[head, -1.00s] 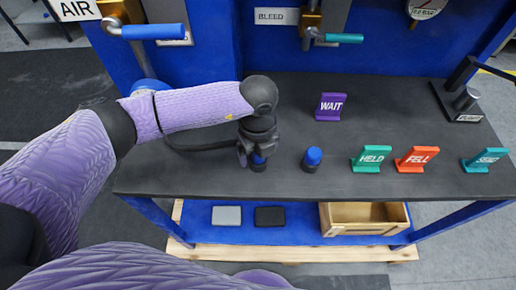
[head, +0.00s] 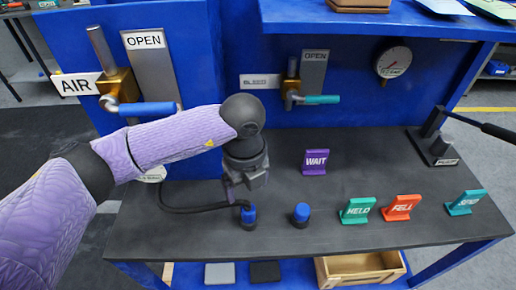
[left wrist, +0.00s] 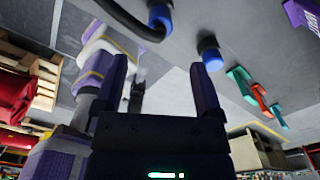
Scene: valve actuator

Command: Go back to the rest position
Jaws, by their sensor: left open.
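My left gripper (head: 245,190) is above the grey bench top, just over a blue-capped button (head: 248,216), with a gap between them. In the left wrist view my left gripper (left wrist: 165,85) shows two fingers well apart with nothing between them. That view also shows the capped button with the black hose (left wrist: 160,18) and a second blue-capped button (left wrist: 209,55). The second button stands to the right in the head view (head: 301,214). My right gripper is not in view.
A purple WAIT sign (head: 316,161), green HELD sign (head: 357,210), red FELL sign (head: 401,207) and teal SEND sign (head: 464,202) stand on the bench (head: 350,236). Behind are the blue AIR handle (head: 148,108), teal BLEED handle (head: 320,99) and gauge (head: 394,62). A wooden box (head: 350,277) sits below.

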